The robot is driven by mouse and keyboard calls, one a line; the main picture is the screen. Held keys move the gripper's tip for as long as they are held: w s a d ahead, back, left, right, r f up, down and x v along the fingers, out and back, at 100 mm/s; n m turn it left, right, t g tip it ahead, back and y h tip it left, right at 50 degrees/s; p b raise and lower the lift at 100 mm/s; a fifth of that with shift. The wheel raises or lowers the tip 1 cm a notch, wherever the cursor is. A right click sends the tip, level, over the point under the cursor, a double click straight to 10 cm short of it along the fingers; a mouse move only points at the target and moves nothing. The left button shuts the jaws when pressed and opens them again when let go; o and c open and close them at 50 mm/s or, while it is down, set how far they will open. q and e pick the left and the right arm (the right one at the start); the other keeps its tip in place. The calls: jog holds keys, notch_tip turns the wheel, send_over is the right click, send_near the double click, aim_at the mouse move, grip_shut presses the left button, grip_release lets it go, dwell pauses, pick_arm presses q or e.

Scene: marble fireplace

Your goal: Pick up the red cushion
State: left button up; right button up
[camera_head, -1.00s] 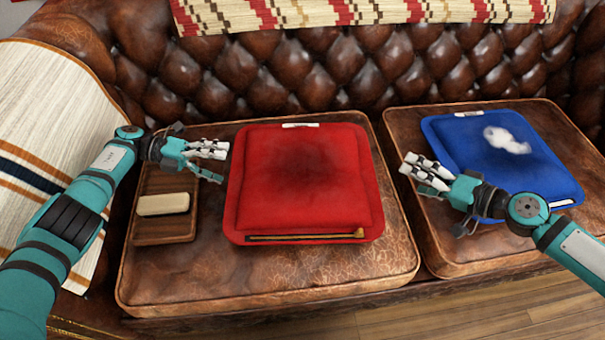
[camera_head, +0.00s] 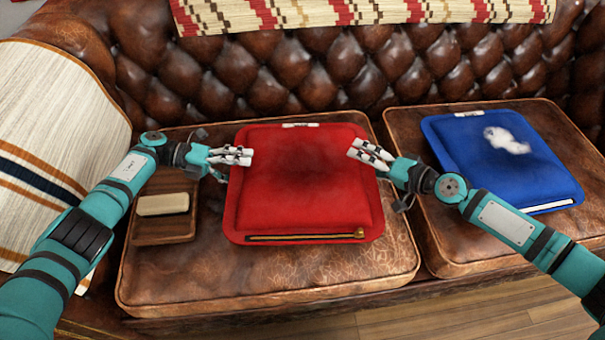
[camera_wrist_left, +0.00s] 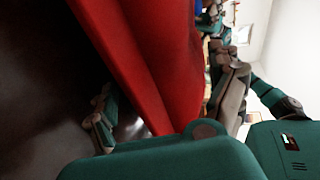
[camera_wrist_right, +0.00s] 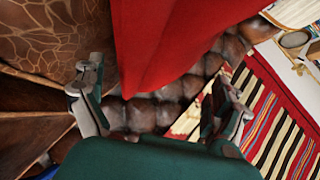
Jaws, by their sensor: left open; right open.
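The red cushion (camera_head: 305,190) lies flat on the left leather seat, with a zip along its front edge. My left gripper (camera_head: 235,156) is open at the cushion's left edge, its fingertips overlapping that edge in the head view. My right gripper (camera_head: 365,150) is open at the cushion's right edge, opposite the left one. In the left wrist view the red cushion (camera_wrist_left: 150,70) fills the middle, its edge reaching down towards the gripper. In the right wrist view the cushion (camera_wrist_right: 165,40) comes down between the open fingers (camera_wrist_right: 160,95). I cannot tell whether the fingers touch it.
A blue cushion (camera_head: 500,160) with a white patch lies on the right seat. A wooden tray (camera_head: 150,230) with a pale block (camera_head: 163,204) sits left of the red cushion. The tufted backrest (camera_head: 330,70) rises behind. The leather seat (camera_head: 290,270) in front is clear.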

pick_arm(q)
jog(key=shift+c, duration=0.3)
pick_arm(e)
jog(key=shift+c, duration=0.3)
pick_arm(q)
jog(key=c, duration=1.4)
pick_arm(e)
jog(key=c, duration=1.4)
pick_arm(q)
jog(key=shift+c, duration=0.5)
pick_arm(e)
jog(key=shift+c, duration=1.2)
pick_arm(q)
jog(key=shift+d, duration=0.1)
pick_arm(e)
jog(key=shift+r, duration=0.1)
